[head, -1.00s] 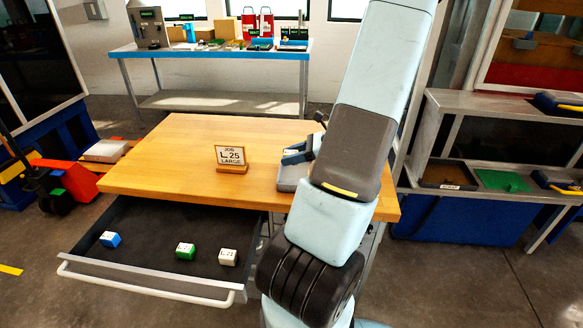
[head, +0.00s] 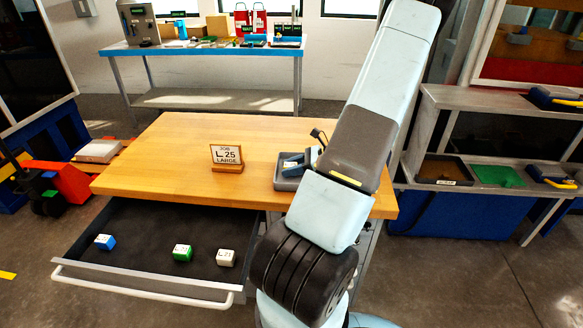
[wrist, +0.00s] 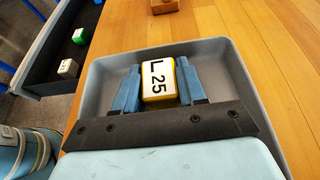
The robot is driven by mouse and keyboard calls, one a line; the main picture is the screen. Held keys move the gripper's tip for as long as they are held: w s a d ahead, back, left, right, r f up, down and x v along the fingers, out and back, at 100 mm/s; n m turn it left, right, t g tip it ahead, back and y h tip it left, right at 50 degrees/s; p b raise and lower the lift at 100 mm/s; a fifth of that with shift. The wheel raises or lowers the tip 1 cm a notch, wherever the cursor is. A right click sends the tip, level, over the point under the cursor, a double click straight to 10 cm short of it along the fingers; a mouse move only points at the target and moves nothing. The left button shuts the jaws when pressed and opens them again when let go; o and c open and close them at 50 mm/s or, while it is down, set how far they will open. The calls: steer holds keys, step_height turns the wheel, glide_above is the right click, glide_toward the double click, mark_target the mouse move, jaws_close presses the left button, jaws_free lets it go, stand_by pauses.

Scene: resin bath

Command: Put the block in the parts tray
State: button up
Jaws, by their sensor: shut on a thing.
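The block (wrist: 158,80) is yellow with a white top face marked "L 25". My gripper (wrist: 157,66) has its blue fingers on both sides of it, shut on it. In the wrist view the block is within the outline of the grey parts tray (wrist: 243,95); whether it touches the floor is hard to tell. In the head view the tray (head: 285,186) is on the wooden bench, partly behind my arm. My gripper (head: 299,160) is over it there, and the block is not clearly visible.
A sign (head: 227,157) reading "JOB L 25 LARGE" stands left of the tray on the bench (head: 165,155). An open drawer (head: 145,225) below holds a blue block (head: 105,242), a green block (head: 182,253) and a white block (head: 226,257). The bench's left side is clear.

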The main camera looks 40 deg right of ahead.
steer(key=shift+f, duration=0.15)
steer(key=o, duration=1.1)
